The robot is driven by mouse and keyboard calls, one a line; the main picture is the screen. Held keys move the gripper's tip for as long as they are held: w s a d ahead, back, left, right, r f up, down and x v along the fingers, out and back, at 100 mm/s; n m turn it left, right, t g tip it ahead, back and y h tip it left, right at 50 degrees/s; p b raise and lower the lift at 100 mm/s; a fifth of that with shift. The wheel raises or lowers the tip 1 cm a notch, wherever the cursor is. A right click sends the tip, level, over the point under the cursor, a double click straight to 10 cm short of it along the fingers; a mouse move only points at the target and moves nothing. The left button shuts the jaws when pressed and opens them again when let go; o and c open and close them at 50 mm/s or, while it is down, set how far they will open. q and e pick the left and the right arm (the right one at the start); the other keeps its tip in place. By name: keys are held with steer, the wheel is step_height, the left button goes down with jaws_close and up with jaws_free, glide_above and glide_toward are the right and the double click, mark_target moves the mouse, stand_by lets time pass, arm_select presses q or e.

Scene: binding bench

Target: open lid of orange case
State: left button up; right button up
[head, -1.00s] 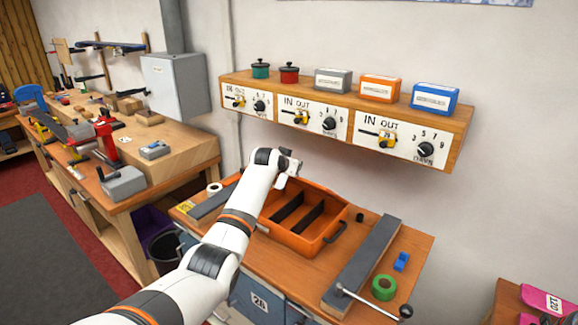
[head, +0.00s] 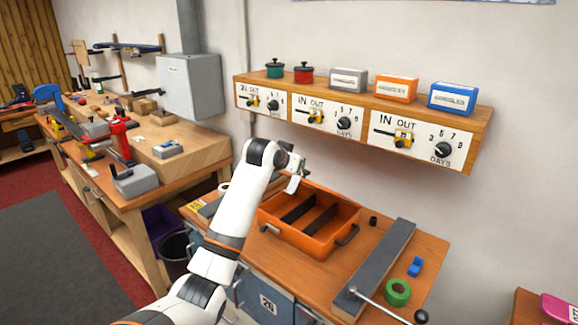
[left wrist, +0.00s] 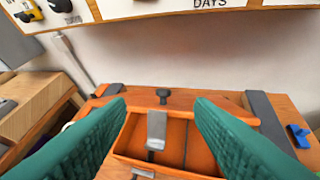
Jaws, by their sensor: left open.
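An orange case (head: 318,247) sits on the wooden bench below the wall shelf. Its top looks open, with dark dividers inside and a dark handle at its front right. No lid can be made out for certain. It also shows between the fingers in the left wrist view (left wrist: 122,145), with a grey piece (left wrist: 156,128) in front of it that I cannot identify. My left gripper (left wrist: 160,110) is open and empty, its teal fingers apart above the case. In the head view the left wrist (head: 294,168) is over the case's back left; the fingertips are hidden. My right gripper is out of view.
A grey bar (head: 385,262), a green tape roll (head: 397,292) and a blue block (head: 415,266) lie right of the case. A small black cylinder (head: 373,221) stands close by. A wall shelf (head: 470,135) with boxes and pots hangs above. A tool bench (head: 130,190) is at left.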

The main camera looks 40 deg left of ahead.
arm_select(q)
steer(key=shift+v, duration=0.85)
steer(key=shift+c, duration=0.6)
